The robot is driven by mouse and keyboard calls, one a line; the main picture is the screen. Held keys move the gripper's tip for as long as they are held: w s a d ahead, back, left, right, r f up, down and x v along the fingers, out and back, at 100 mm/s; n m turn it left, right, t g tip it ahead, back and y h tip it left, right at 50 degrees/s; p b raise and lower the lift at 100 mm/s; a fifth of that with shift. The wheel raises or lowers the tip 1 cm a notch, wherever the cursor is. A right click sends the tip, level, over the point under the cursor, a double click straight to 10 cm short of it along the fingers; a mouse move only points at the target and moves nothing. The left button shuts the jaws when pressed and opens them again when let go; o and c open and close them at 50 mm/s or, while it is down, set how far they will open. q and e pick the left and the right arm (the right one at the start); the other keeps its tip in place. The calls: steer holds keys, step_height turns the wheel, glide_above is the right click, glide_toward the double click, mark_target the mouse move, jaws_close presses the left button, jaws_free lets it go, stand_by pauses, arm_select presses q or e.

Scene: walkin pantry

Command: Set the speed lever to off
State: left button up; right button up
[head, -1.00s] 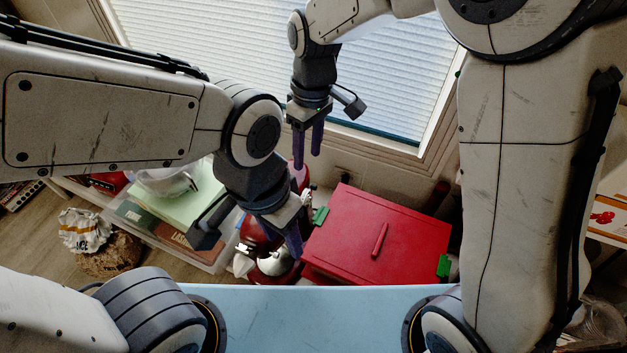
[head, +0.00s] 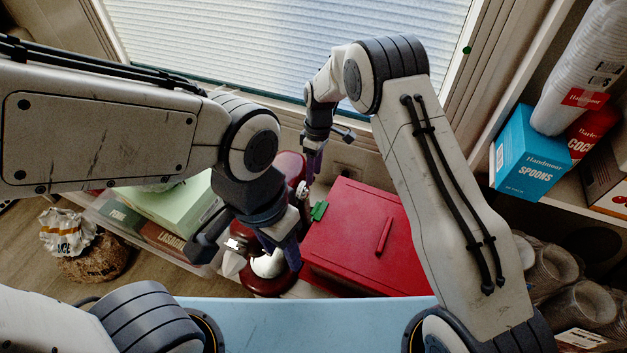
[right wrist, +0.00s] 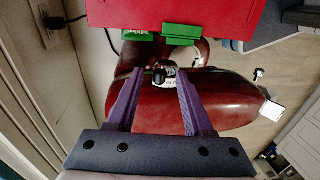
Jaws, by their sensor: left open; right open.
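A dark red stand mixer (head: 288,168) stands left of the red box, partly hidden by my arms in the head view. Its rounded body (right wrist: 225,100) fills the middle of the right wrist view. A small black knob on a metal fitting, which looks like the speed lever (right wrist: 158,77), shows on its side; its exact setting is unclear. My right gripper (right wrist: 160,74) is open, with its purple fingers on either side of the knob. It also shows beside the mixer in the head view (head: 309,168). My left gripper (head: 287,252) is open over the mixer's lower part.
A red box (head: 350,245) with green clips stands right of the mixer. A bin of food packets (head: 165,238) is at left. Right shelves hold a blue spoons box (head: 528,155) and stacked cups (head: 585,75). A blue surface (head: 300,322) lies in front.

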mark_target(306, 189)
steer(key=shift+s+a+f, duration=0.1)
steer(key=shift+s+f, duration=0.05)
steer(key=shift+f, duration=0.7)
steer(key=shift+s+f, duration=0.1)
steer(key=shift+f, duration=0.7)
steer(key=shift+c, duration=0.4)
jaws_close()
steer(key=shift+w+f+g, duration=0.1)
steer(key=shift+w+g, duration=0.2)
steer(key=shift+g, duration=0.1)
steer(key=g+b, duration=0.1)
steer(key=w+g+y+b, duration=0.1)
steer(key=b, duration=0.1)
steer(key=shift+d+f+g, duration=0.3)
steer(key=shift+f+g, duration=0.05)
steer(key=shift+g, duration=0.05)
